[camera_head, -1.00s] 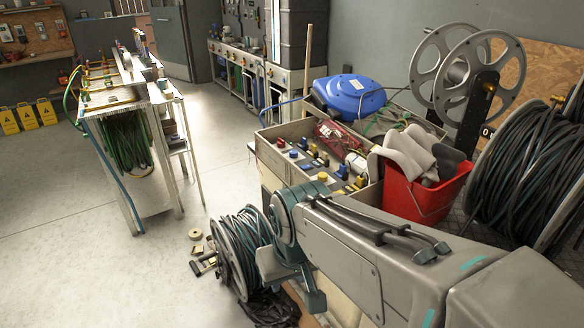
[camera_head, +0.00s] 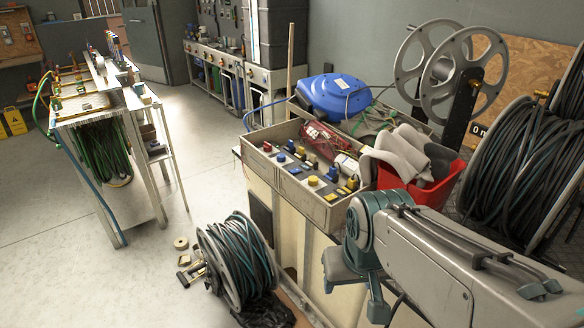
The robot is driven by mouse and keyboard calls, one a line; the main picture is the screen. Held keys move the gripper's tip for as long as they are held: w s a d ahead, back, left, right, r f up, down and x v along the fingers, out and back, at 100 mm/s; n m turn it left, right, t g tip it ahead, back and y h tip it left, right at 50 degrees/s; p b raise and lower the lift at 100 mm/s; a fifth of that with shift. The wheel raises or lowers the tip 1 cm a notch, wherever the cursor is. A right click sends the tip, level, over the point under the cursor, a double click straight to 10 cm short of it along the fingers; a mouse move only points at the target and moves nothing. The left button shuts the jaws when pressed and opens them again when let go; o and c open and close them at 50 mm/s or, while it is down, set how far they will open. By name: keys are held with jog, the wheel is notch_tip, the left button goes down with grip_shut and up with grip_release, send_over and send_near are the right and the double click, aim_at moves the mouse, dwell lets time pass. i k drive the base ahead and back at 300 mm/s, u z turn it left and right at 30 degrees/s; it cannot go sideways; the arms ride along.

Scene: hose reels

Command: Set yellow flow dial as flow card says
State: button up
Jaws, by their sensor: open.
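Several small knobs and fittings in red, blue and yellow sit in the front part of an open bench tray (camera_head: 268,165). A round yellow knob (camera_head: 313,181) near its front edge looks like the yellow dial; its pointer and scale are too small to read. I cannot pick out a flow card. My gripper (camera_head: 358,286) is at the lower right, below my teal wrist, with a grey part and a teal part standing apart. It is open, holds nothing visible, and is in front of the bench, apart from the yellow knob.
A red bucket (camera_head: 415,190) with grey gloves stands right of the tray. A blue hose reel (camera_head: 335,97) is behind it. A floor reel (camera_head: 237,262) with loose pieces beside it lies left of my arm. Open floor lies between bench and left rack (camera_head: 128,205).

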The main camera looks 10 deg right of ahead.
aim_at(313, 181)
jog(key=z, duration=4.5)
jog(key=k, duration=1.25)
